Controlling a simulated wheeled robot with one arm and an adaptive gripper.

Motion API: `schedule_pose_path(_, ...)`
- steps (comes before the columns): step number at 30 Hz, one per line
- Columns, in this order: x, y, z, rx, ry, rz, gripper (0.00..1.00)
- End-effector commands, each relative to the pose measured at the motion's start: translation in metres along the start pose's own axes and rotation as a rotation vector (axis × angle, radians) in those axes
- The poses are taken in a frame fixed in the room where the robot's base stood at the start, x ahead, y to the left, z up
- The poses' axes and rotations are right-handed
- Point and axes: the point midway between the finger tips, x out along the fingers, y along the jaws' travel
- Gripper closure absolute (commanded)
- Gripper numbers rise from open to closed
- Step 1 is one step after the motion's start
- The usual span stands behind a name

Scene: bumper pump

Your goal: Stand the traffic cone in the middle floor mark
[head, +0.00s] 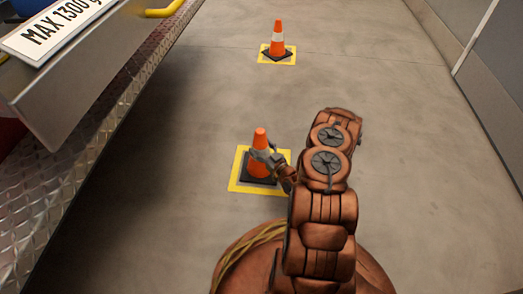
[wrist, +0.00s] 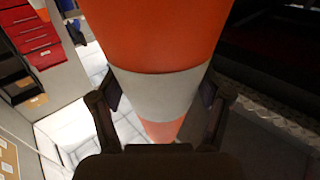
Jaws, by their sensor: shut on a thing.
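An orange traffic cone (head: 260,140) with a black base is upright over a yellow square floor mark (head: 236,184) in the head view. Its base appears inside the yellow outline; I cannot tell whether it touches the floor. My gripper (head: 268,157) is at the cone's right side, shut on its body. In the wrist view the cone's white band (wrist: 160,95) fills the space between the two fingers of my gripper (wrist: 162,100), with orange above and below. The cone's base is out of the wrist view.
Another orange cone (head: 277,40) with a white band stands on a farther yellow mark (head: 264,58). A metal tread-plate ledge (head: 105,130) with a numbered white sign (head: 58,27) runs along the left. The grey floor (head: 420,170) at right is clear up to the wall.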

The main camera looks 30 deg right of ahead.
Motion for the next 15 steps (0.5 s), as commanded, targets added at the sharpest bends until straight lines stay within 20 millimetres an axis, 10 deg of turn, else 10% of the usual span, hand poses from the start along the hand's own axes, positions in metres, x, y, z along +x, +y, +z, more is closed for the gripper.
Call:
schedule_pose_path(8,-0.0003,0.0011,-0.0007,0.000,0.001,0.002,0.93)
schedule_pose_path(9,-0.0004,0.0014,-0.0002,0.000,0.000,0.003,0.19)
schedule_pose_path(15,-0.0005,0.0015,0.0001,0.000,0.000,0.003,0.00)
